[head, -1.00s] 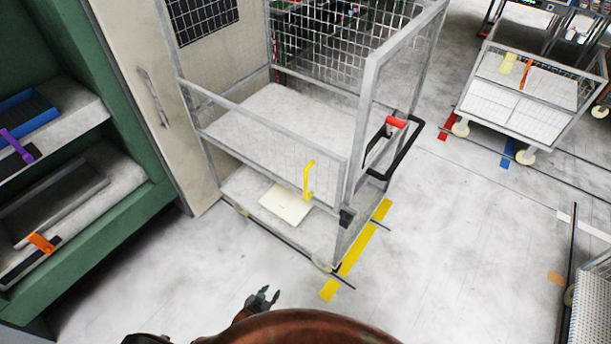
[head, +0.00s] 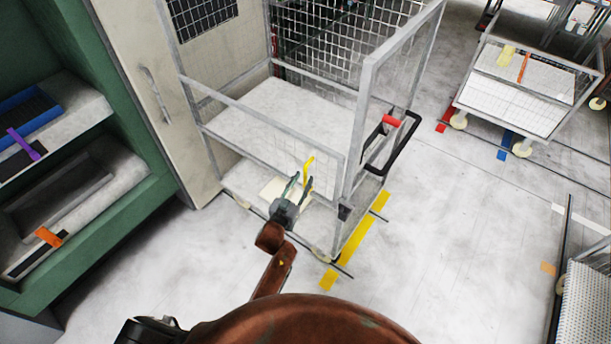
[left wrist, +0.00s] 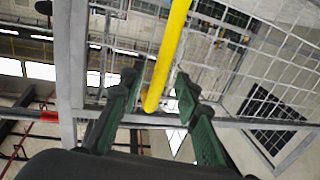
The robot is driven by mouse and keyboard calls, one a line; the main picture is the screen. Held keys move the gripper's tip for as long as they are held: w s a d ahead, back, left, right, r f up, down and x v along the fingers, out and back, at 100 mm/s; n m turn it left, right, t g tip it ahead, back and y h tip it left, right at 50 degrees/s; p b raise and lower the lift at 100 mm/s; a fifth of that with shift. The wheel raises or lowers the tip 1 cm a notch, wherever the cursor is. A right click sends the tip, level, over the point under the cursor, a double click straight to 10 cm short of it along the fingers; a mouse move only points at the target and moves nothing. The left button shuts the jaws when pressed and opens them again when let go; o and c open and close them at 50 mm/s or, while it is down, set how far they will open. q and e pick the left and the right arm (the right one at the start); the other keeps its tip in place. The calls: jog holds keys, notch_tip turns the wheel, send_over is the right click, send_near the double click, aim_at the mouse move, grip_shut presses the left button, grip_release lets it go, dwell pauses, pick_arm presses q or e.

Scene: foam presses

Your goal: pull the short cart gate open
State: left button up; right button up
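The cart is a grey wire-mesh cage (head: 372,120) with a short front gate (head: 262,138) that looks shut. A yellow handle (head: 308,172) is upright near the gate's right end. My left gripper (head: 298,183) is raised in front of the gate at the handle. In the left wrist view, the yellow handle (left wrist: 166,55) comes down between the two fingers of the open left gripper (left wrist: 155,90). Gaps show on both sides of the handle, though I cannot tell the exact depth. My right gripper is not in view.
A black handle with a red part (head: 394,121) sticks out on the cart's right side. A green shelf unit (head: 110,215) stands left, and a low cart (head: 515,90) stands at the upper right. Yellow floor tape (head: 350,245) lies beside the cart.

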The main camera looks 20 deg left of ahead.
pick_arm(q)
jog(key=shift+w+d, duration=0.15)
jog(key=shift+w, duration=0.55)
jog(key=shift+w+d, duration=0.1)
jog(key=shift+w, duration=0.55)
jog(key=shift+c, duration=0.4)
grip_shut()
